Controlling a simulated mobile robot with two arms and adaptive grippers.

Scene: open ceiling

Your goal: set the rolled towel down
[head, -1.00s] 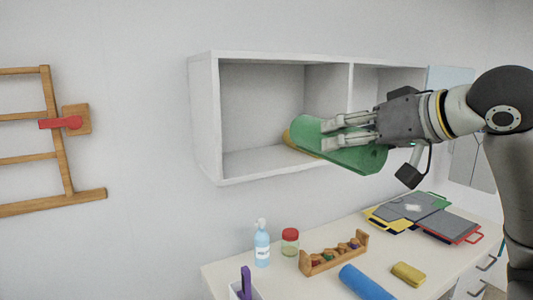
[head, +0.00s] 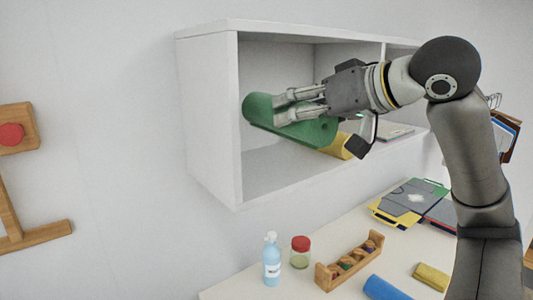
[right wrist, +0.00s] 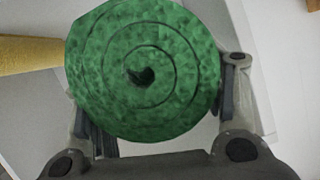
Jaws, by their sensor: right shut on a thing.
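The rolled towel (head: 262,112) is green and lies sideways in the jaws of my right gripper (head: 300,104), at the open front of the left compartment of the white wall shelf (head: 208,120). In the right wrist view the towel's spiral end (right wrist: 140,75) sits between the two fingers of my right gripper (right wrist: 165,115). The gripper is shut on it. The towel appears above the compartment floor; exact clearance is hard to tell. A yellow roll (head: 338,146) lies in the shelf behind it, partly hidden, and also shows in the right wrist view (right wrist: 30,53). My left gripper is not in view.
Below, the desk (head: 245,288) holds a blue bottle (head: 271,262), a red-lidded jar (head: 300,252), a wooden rack (head: 325,276), a blue roll (head: 383,289), a yellow case (head: 432,277) and flat folders (head: 405,205). The compartment's left floor is clear.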

